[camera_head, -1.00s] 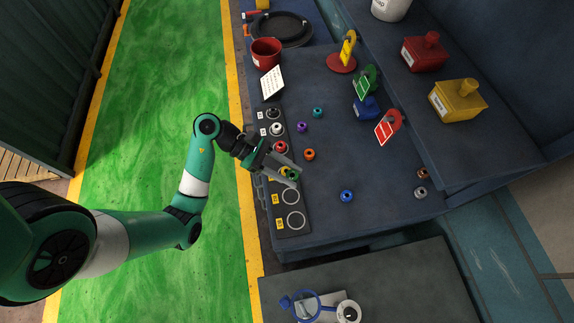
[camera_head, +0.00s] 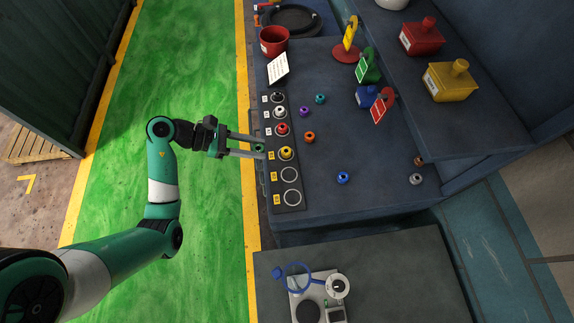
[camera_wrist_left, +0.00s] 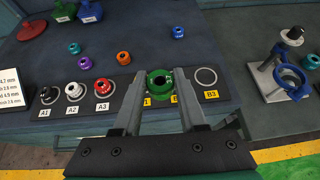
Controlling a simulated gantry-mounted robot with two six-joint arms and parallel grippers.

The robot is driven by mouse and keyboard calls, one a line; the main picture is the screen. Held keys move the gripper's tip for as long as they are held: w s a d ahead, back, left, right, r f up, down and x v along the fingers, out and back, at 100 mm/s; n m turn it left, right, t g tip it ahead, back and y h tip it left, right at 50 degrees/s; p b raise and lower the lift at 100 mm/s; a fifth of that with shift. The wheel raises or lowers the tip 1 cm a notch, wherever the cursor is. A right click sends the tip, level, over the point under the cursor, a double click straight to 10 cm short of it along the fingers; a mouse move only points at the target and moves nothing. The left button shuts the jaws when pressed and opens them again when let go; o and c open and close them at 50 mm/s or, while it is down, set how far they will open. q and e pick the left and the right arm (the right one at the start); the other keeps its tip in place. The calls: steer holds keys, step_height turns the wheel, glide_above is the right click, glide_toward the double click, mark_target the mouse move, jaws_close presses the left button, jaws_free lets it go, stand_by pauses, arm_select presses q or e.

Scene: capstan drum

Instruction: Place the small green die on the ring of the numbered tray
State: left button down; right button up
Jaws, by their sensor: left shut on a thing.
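The small green die (camera_wrist_left: 160,83) is between my left gripper's fingers. My left gripper (camera_head: 262,148) is shut on it at the left edge of the numbered tray (camera_head: 276,163), and in the head view the die (camera_head: 258,148) is small between the fingers. The tray is a dark strip with labelled rings. Black, white, red and yellow dies sit on its upper rings in the head view. The two lower rings are bare: the ring B2 (camera_head: 290,168) and the ring B3 (camera_head: 291,206). In the wrist view the green die hides B2, and the bare ring B3 (camera_wrist_left: 206,69) shows to its right.
The yellow die (camera_head: 286,153) sits beside the fingertips. Loose teal, purple, orange and blue dies (camera_head: 343,178) lie on the bench right of the tray. A red cup (camera_head: 274,42) and a white card stand above it. A lower bench holds a blue-ringed magnifier (camera_head: 299,277).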

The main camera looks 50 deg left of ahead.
arm_select(q)
glide_above(287, 175)
steer(key=f, duration=0.4)
steer(key=f+b, duration=0.1)
steer(key=f, duration=0.1)
steer(key=shift+s+a+f, duration=0.25)
steer(key=shift+a+f, duration=0.1)
steer(key=shift+w+d+f+b, duration=0.15)
steer(key=shift+f+b, duration=0.05)
steer(key=shift+f, duration=0.8)
steer(key=shift+w+d+f+b, duration=0.1)
steer(key=shift+d+f+b, duration=0.1)
steer(key=shift+f, duration=0.8)
steer(key=shift+f, duration=0.15)
steer(key=shift+c, duration=2.3)
jaws_free()
